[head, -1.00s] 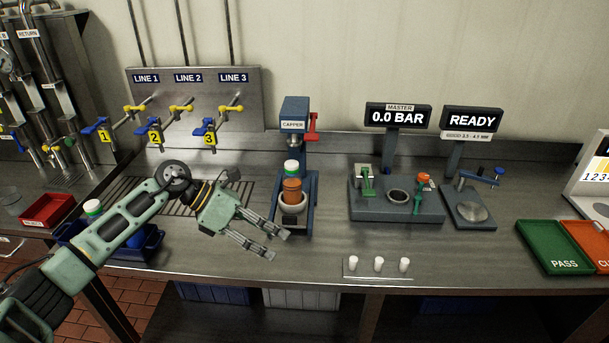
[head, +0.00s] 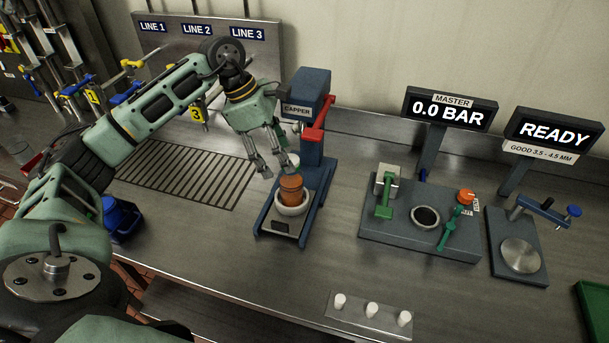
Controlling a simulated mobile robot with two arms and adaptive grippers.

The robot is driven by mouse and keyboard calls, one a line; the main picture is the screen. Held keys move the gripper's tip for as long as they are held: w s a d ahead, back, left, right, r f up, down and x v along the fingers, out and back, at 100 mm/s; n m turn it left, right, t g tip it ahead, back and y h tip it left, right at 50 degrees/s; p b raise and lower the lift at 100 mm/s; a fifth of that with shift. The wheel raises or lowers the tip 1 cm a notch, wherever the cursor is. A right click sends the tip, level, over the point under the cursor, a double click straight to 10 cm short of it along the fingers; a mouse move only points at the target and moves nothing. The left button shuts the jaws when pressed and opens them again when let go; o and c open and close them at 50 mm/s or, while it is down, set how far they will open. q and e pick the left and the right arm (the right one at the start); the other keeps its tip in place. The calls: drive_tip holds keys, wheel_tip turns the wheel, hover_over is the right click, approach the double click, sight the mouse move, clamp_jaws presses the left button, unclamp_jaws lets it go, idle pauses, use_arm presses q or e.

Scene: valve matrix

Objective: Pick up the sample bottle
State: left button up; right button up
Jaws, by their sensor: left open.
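The sample bottle (head: 291,188) is orange-brown and stands upright in the white round holder (head: 291,209) of the blue capper (head: 309,120). Its top is partly hidden behind my fingers. My left gripper (head: 277,172) is open, pointing down just above and to the left of the bottle, with its fingertips close to the bottle's top. I cannot tell whether they touch it. My right gripper is not in view.
The red capper lever (head: 315,131) stands close to the right of my gripper. A drain grate (head: 185,172) lies left. A test block (head: 420,225), a gauge stand (head: 518,250) and a strip of white caps (head: 371,310) are right. Open bench lies in front of the capper.

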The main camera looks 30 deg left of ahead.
sight(290, 175)
use_arm(q)
drive_tip(key=shift+w+f, duration=0.1)
drive_tip(key=shift+w, duration=0.1)
drive_tip(key=shift+d+f, duration=0.2)
drive_tip(key=shift+f, duration=0.1)
drive_tip(key=shift+s+d+f+p, duration=0.1)
drive_tip(key=shift+d+f+p, duration=0.15)
drive_tip(key=shift+f+p, duration=0.45)
drive_tip(key=x, duration=0.1)
drive_tip(key=p+x, duration=0.1)
drive_tip(key=x, duration=0.1)
drive_tip(key=p+x, duration=0.1)
drive_tip(key=shift+s+f, duration=0.15)
drive_tip(key=shift+f, duration=0.2)
drive_tip(key=shift+f+p, duration=0.3)
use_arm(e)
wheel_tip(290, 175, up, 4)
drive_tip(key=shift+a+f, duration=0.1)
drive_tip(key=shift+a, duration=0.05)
use_arm(q)
drive_tip(key=shift+c, duration=0.5)
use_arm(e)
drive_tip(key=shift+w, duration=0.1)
use_arm(q)
drive_tip(key=c, duration=1.3)
